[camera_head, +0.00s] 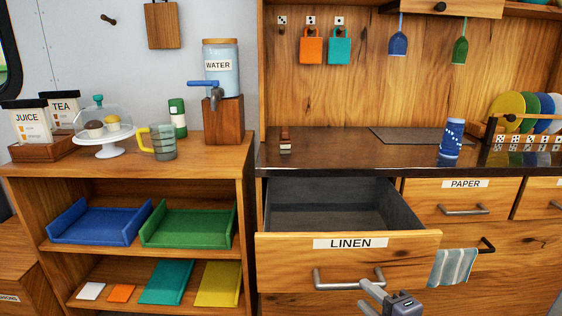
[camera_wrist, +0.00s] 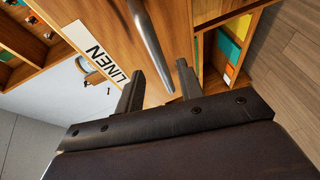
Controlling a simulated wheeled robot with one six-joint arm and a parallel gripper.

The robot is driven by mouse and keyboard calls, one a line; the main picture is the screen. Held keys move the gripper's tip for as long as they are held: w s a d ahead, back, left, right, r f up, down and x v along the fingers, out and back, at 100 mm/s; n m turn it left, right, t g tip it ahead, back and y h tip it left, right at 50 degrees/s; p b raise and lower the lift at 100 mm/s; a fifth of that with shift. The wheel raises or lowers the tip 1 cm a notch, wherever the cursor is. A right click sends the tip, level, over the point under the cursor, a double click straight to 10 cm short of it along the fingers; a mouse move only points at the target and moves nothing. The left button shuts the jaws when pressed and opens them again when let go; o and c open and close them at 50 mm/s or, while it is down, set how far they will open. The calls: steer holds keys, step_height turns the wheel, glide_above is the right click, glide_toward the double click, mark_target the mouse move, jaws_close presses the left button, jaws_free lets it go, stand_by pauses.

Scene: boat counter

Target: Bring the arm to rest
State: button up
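My gripper (camera_head: 374,297) is at the bottom of the head view, by the right end of the handle (camera_head: 335,285) of the LINEN drawer. In the wrist view my gripper (camera_wrist: 160,85) has its two fingers apart, with nothing held between them. The metal handle (camera_wrist: 147,40) shows just beyond the fingertips; I cannot tell whether they touch it. The LINEN drawer (camera_head: 285,247) is pulled out and its visible grey inside is empty. Its label (camera_wrist: 97,52) also shows in the wrist view.
The PAPER drawer (camera_head: 425,204) to the right is shut. A striped towel (camera_head: 452,267) hangs on a handle below it. The dark counter (camera_head: 330,152) above holds a blue patterned cup (camera_head: 452,138). An open shelf unit (camera_head: 237,170) stands at left. Room shows inside the open drawer.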

mark_target(357, 287)
steer(key=shift+b+x, duration=0.55)
steer(key=shift+x, duration=2.05)
steer(key=shift+r, duration=0.1)
